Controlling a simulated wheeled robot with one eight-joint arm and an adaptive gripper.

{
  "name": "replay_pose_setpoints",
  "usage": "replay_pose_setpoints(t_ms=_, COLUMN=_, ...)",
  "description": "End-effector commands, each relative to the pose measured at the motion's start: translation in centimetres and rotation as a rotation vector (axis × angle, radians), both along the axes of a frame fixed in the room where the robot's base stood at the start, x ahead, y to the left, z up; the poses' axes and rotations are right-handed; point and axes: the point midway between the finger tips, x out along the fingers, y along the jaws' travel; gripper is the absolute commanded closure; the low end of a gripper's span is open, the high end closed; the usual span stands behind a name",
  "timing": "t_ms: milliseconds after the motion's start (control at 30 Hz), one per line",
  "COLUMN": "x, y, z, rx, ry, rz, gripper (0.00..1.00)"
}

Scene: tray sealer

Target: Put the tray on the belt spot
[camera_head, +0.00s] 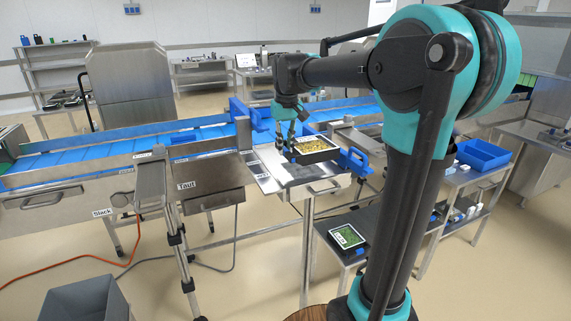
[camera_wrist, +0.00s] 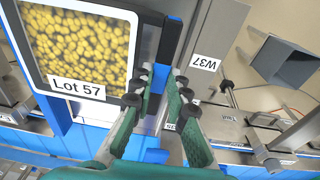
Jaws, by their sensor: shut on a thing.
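In the wrist view the fingers (camera_wrist: 158,95) stand around a dark and blue strip at the tray's edge. The tray is over the metal platform (camera_head: 272,163); I cannot tell if it touches. The blue belt (camera_head: 210,134) runs behind and to the left. No marked belt spot is clearly visible.
A metal box labelled "Tout" (camera_head: 202,187) is to the left. A second tray with green contents (camera_head: 346,237) lies on a lower table. A grey bin (camera_head: 85,298) stands on the floor.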

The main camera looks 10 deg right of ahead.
Motion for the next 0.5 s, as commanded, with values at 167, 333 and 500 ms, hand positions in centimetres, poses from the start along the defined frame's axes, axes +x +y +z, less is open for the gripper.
replay_pose_setpoints(t_ms=167, x=0.1, y=0.0, z=-2.3, rx=0.000, ry=0.000, rz=0.000, gripper=1.00)
replay_pose_setpoints(t_ms=333, x=0.0, y=0.0, z=-3.2, rx=0.000, ry=0.000, rz=0.000, gripper=1.00)
replay_pose_setpoints(t_ms=500, x=0.0, y=0.0, z=-5.5, rx=0.000, ry=0.000, rz=0.000, gripper=1.00)
